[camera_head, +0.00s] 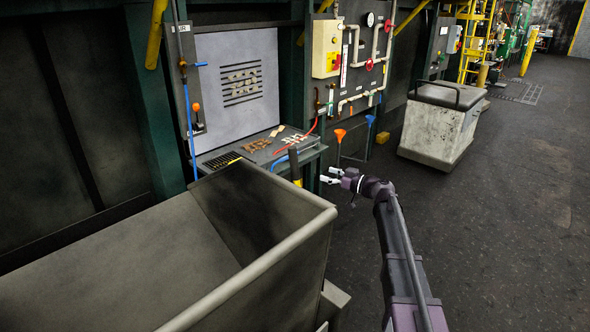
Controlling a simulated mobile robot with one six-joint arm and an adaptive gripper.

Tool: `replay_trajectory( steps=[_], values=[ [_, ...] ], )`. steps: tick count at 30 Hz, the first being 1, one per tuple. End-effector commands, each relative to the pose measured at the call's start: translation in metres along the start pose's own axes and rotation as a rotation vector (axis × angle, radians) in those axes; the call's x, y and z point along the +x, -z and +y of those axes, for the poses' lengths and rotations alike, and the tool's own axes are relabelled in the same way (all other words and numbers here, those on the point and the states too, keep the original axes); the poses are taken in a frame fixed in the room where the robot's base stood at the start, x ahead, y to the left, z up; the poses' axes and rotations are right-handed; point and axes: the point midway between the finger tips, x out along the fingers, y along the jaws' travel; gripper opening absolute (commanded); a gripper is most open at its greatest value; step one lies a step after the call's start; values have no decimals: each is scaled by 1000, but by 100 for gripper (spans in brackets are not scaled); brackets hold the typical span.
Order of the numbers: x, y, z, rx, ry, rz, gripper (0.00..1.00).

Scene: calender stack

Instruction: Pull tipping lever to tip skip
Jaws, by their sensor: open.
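The skip (110,262) is a large grey open-topped bin with a pale rounded rim, filling the lower left; the part of its inside that shows looks empty. A short dark upright bar (295,166) with a yellow part low on it stands just behind the skip's far right corner; it may be the tipping lever, but I cannot tell for sure. My gripper (329,176) is open and empty, its pale fingers pointing left toward this bar. It appears a little to the right of the bar, with a gap between them. The bar's lower end is hidden by the skip.
A workbench (310,157) with small pieces on it stands behind the skip. An orange-topped stick (340,136) and a blue-topped stick (370,120) stand beyond my gripper. A grey lidded bin (432,128) stands farther back. The dark floor (510,220) on the right is clear.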

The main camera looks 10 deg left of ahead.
Motion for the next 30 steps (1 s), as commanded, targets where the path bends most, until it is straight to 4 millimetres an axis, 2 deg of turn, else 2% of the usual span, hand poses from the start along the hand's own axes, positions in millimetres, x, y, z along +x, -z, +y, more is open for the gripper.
replay_trajectory(
  steps=[11, 17, 23, 30],
  values=[
    [-2, 0, 2, 0, -2, 0, 79],
    [5, 0, 2, 0, -3, 0, 79],
    [24, 0, 3, 0, -2, 0, 79],
    [59, 0, 3, 0, -2, 0, 79]
  ],
)
